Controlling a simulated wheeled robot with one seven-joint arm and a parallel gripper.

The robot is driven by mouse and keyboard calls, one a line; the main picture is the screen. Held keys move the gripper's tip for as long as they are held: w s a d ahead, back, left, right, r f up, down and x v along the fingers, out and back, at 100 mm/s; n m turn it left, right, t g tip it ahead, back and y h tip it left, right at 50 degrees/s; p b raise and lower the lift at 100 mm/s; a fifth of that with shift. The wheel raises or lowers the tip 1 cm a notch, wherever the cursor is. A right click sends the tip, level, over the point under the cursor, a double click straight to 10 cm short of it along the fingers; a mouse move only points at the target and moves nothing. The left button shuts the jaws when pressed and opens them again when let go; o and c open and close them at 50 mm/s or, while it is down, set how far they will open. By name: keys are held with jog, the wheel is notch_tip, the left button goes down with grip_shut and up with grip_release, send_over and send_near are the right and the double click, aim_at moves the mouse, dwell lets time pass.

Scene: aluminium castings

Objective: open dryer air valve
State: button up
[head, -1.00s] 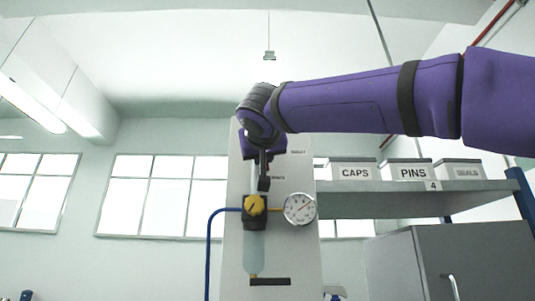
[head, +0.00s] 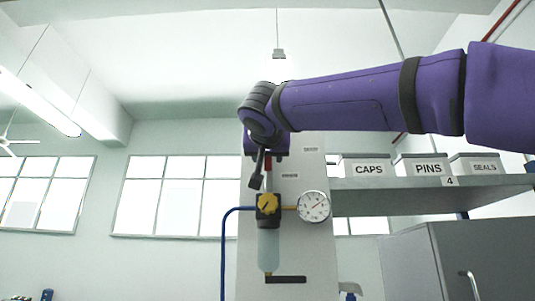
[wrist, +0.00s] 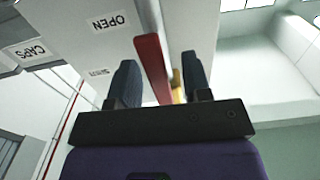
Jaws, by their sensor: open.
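A grey-white panel (head: 305,235) carries the air fittings.
A round gauge (head: 314,207) sits right of the knob. A clear bowl (head: 268,250) and a black lever (head: 286,279) are below, with a blue hose (head: 224,255) on the left. A shelf (head: 430,195) with labelled bins and a grey cabinet (head: 455,255) stand at right.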

jog(key=s, duration=1)
jog(key=shift+s+a, duration=0.2)
jog(key=shift+s, duration=0.2)
